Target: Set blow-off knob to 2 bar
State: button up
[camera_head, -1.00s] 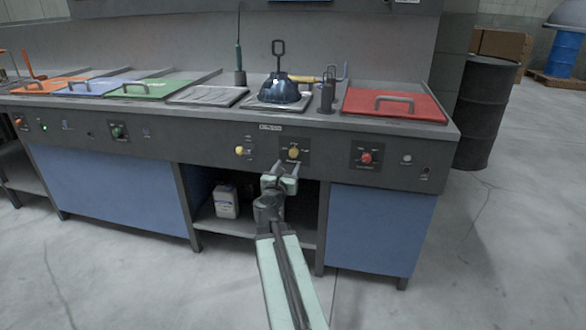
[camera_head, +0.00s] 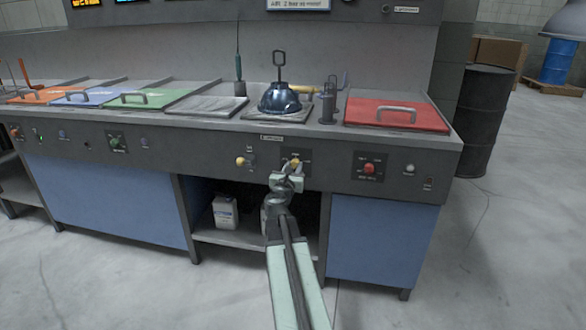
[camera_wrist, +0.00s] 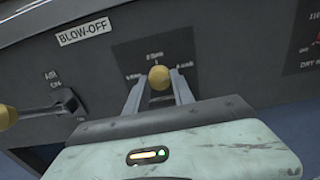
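The blow-off knob is a yellow round knob (camera_head: 294,162) on a dark plate with small markings on the front panel. In the wrist view the knob (camera_wrist: 159,77) sits between the tips of my gripper's two fingers, pointing towards the camera. My gripper (camera_head: 289,172) is in front of the plate; in the wrist view its fingers (camera_wrist: 157,84) stand apart, one on each side of the knob, with gaps showing. I cannot tell whether either finger touches it. The "BLOW-OFF" label (camera_wrist: 84,31) is up and left of the plate. The scale's small text is not clearly readable.
A yellow-tipped lever (camera_head: 241,161) is close on the left; it also shows in the wrist view (camera_wrist: 62,104). A red knob (camera_head: 369,168) is to the right. Below is an open shelf with a white canister (camera_head: 225,211). A sign (camera_head: 297,4) above mentions air and 2 bar.

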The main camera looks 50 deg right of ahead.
grip_shut()
jog(key=shift+n, duration=0.3)
jog(key=n, duration=0.3)
jog(key=shift+n, duration=0.3)
jog(key=n, duration=0.3)
jog(key=shift+n, duration=0.3)
jog(key=n, duration=0.4)
jog(key=shift+n, duration=2)
